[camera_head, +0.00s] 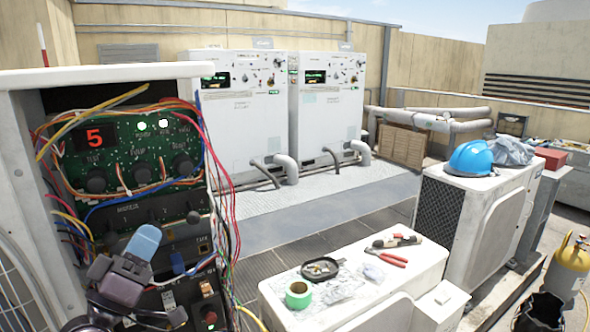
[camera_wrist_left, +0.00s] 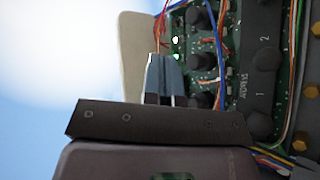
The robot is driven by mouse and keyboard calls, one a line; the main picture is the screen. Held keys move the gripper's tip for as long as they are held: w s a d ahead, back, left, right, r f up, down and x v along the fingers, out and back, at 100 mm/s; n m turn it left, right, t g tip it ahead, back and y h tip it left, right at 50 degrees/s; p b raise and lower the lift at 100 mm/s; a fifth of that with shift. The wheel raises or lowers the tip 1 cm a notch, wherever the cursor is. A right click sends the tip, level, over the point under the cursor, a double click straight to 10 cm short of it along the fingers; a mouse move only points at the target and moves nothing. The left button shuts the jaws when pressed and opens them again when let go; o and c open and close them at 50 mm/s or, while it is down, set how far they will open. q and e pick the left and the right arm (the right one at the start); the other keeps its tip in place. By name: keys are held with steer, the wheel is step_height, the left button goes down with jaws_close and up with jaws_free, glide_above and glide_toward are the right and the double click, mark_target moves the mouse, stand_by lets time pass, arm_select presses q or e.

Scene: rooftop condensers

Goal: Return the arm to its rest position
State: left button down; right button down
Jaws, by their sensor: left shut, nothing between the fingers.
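My left gripper (camera_head: 145,238) is in front of the open control cabinet at the left of the head view, with its blue-grey fingers shut and empty. In the left wrist view the fingers (camera_wrist_left: 163,76) show close together in front of a green circuit board (camera_wrist_left: 204,85) with black knobs. I cannot tell whether the fingertips touch anything. In the head view the green board (camera_head: 120,155) carries a red digit 5 display (camera_head: 95,137), lit white lamps and knobs. The dark switch panel (camera_head: 165,212) below it is partly hidden by the gripper. My right gripper is not in view.
Loose coloured wires (camera_head: 222,190) hang along the cabinet's right edge. A white unit (camera_head: 415,262) holds green tape, a tray and red pliers. A condenser (camera_head: 470,215) with a blue helmet (camera_head: 470,158) stands right. Two white cabinets (camera_head: 240,125) stand behind open floor (camera_head: 300,230).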

arm_select(q)
step_height(320, 180, down, 27)
steer(key=s+a+m+g+y+b, duration=0.1)
steer(key=s+a+m+g+y, duration=0.15)
steer(key=m+g+y, duration=0.35)
steer(key=s+a+f+n+g+y+b, duration=0.1)
steer(key=s+f+g+y, duration=0.3)
steer(key=s+f, duration=1.2)
steer(key=shift+a+f+n+g+b, duration=0.35)
steer(key=shift+f+n+g, duration=0.25)
steer(key=shift+f+n, duration=0.2)
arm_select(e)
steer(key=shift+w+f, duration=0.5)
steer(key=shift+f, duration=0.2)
